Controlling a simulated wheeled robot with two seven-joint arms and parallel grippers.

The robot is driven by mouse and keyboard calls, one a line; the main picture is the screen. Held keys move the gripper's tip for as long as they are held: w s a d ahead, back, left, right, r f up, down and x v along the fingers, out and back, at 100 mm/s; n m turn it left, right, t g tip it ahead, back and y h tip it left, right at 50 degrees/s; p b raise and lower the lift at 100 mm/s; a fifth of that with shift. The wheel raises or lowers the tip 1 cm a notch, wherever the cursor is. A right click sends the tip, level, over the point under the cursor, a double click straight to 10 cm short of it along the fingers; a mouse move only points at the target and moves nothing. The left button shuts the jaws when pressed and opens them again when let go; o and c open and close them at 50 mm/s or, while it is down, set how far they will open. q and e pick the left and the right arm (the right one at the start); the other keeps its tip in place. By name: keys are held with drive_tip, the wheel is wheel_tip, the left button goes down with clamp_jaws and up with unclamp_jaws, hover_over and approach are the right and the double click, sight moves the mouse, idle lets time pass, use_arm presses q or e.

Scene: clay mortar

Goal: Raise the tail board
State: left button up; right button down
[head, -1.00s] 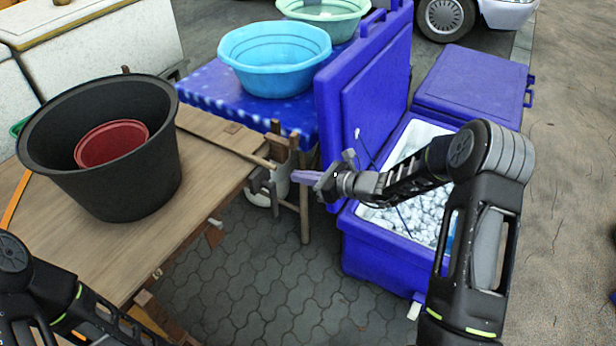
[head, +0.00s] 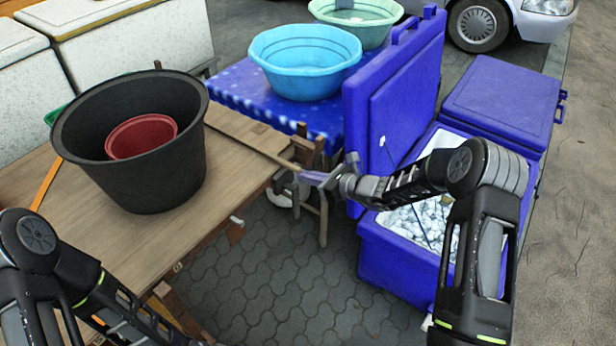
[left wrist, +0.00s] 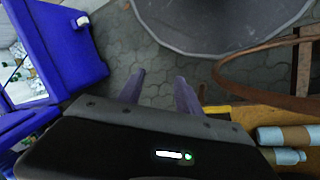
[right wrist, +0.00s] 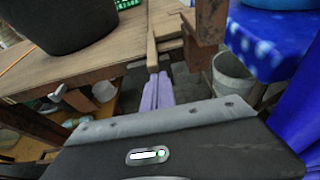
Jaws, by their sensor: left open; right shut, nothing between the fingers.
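A long plank (head: 245,132) with a narrow wooden bar (head: 262,152) along it lies at the right end of the wooden bed (head: 225,190) in the head view; I cannot tell for sure that this is the tail board. My right gripper (head: 305,177) is shut and empty at the near end of the bar. In the right wrist view its fingertips (right wrist: 158,80) are right at the end of the bar (right wrist: 152,52); contact is unclear. My left gripper (left wrist: 158,85) is open and empty above paving; its fingers are outside the head view.
A black tub (head: 160,185) holding a red bowl (head: 142,136) stands on the bed. A blue-covered table (head: 235,95) with a blue basin (head: 305,60) is behind. An open blue cooler (head: 385,260) stands below my right arm.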

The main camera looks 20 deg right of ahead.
sight(297, 167)
use_arm(q)
drive_tip(key=shift+r+p, duration=0.3)
drive_tip(key=shift+r, duration=0.1)
use_arm(e)
drive_tip(key=shift+r, duration=0.4)
drive_tip(key=shift+w+d+r+m+g+y+p, duration=0.1)
drive_tip(key=shift+r+m+g+y+p, duration=0.3)
drive_tip(key=shift+r+m+p, duration=0.8)
use_arm(q)
drive_tip(key=shift+w+d+r+p, duration=0.2)
drive_tip(key=shift+w+d+r, duration=0.1)
drive_tip(key=shift+r, duration=0.3)
drive_tip(key=shift+w+d+r+p, duration=0.2)
drive_tip(key=shift+d+r, duration=0.1)
drive_tip(key=shift+r, duration=0.25)
drive_tip(key=shift+w+d+r+p, duration=0.2)
drive_tip(key=shift+d+r, duration=0.1)
drive_tip(key=shift+r, duration=0.3)
use_arm(e)
drive_tip(key=shift+m+y, duration=0.7)
drive_tip(key=shift+m, duration=0.2)
drive_tip(key=shift+w+d+r, duration=0.25)
drive_tip(key=shift+r, duration=0.4)
drive_tip(key=shift+w+d+r, duration=0.2)
drive_tip(key=shift+d+r, duration=0.1)
drive_tip(key=shift+r, duration=0.3)
drive_tip(key=shift+w+d+r, duration=0.25)
drive_tip(key=shift+r, duration=0.4)
